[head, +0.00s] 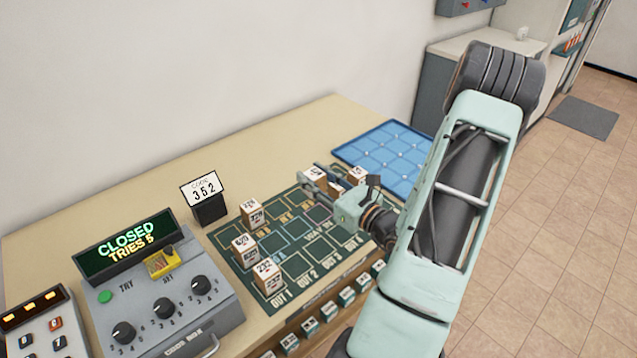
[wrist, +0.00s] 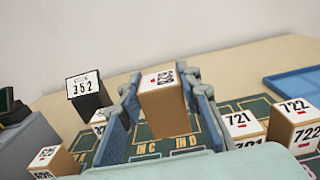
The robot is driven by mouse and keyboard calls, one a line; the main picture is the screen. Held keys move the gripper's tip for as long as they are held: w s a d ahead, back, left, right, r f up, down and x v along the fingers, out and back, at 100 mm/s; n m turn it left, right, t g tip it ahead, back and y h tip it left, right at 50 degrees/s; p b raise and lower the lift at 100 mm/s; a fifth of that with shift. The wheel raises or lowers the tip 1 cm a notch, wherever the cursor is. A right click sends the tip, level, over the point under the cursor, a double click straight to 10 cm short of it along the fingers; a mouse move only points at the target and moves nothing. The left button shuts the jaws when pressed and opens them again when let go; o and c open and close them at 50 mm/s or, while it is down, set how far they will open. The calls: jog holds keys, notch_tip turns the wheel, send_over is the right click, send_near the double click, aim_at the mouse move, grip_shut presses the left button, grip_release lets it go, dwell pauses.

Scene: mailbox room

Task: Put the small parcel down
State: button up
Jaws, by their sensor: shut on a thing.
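My gripper (head: 316,180) is over the far part of the dark green sorting mat (head: 300,262). In the wrist view its two blue fingers (wrist: 164,88) are shut on the sides of a small brown parcel (wrist: 164,112) with a white top label. The parcel is roughly upright; its label is too foreshortened to read. The mat markings IN C and IN D show in front of its lower edge. I cannot tell whether its base touches the mat. In the head view my gripper partly hides the parcels around it.
Parcels 721 (wrist: 240,122) and 722 (wrist: 294,122) stand right of my gripper. Several parcels, including 232 (head: 267,275), stand on the mat's left part. A code sign 352 (head: 204,198) and a dial box (head: 165,315) are left; a blue tray (head: 388,153) lies beyond.

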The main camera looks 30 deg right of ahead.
jog(key=shift+s+d+f, duration=0.2)
jog(key=shift+d, duration=0.35)
jog(key=shift+f+b, duration=2.7)
jog(key=shift+f, duration=0.6)
jog(key=shift+f+b, duration=0.5)
jog(key=shift+f, duration=0.1)
jog(key=o, duration=1.3)
